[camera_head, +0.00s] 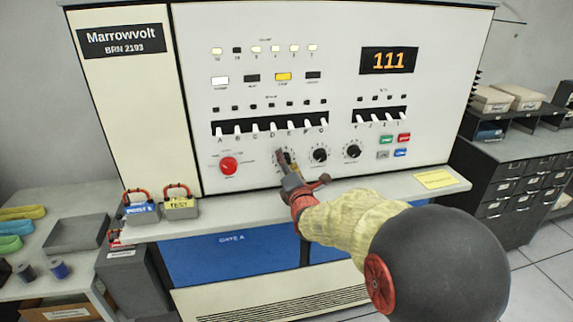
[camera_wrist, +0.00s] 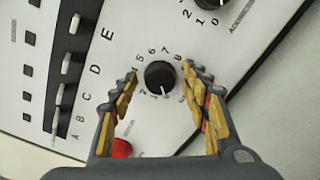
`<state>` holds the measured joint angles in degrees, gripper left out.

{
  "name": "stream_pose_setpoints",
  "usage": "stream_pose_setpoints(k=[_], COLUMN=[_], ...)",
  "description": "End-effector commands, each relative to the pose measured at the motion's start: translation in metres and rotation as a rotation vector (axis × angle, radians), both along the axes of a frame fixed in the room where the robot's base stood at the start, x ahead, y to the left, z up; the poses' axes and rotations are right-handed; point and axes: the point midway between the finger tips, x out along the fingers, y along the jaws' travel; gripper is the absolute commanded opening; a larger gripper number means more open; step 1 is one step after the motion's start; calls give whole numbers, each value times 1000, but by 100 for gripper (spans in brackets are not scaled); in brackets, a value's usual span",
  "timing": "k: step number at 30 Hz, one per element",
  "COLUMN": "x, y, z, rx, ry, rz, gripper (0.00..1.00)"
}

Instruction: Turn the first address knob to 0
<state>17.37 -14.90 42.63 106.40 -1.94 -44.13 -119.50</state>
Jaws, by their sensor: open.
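The first address knob (camera_wrist: 160,75) is round and black and sits on a printed number dial in the wrist view. A short white mark shows at its lower edge in that picture; the digit beside it is too small to read. My gripper (camera_wrist: 158,71) is open, with one finger on either side of the knob; I cannot tell whether they touch it. In the head view my gripper (camera_head: 281,158) partly hides this knob, the leftmost of three black knobs. The second (camera_head: 320,155) and third (camera_head: 352,151) knobs are to its right.
A red knob (camera_head: 229,166) is left of the address knobs. A row of lettered switches (camera_head: 270,127) is above. Green, red, grey and blue buttons (camera_head: 394,146) are at right. A shelf (camera_head: 235,215) with two padlock-like blocks juts out below. The display (camera_head: 388,60) reads 111.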

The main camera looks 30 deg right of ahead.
Motion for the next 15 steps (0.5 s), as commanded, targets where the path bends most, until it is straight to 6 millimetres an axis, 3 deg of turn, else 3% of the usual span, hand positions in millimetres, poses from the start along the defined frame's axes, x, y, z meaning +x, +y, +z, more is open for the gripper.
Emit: stream_pose_setpoints(k=[10,15], x=[-2,-16], y=[0,4], z=[0,1], rx=[1,0], ry=[-1,-1], rz=[-1,0], gripper=[50,50])
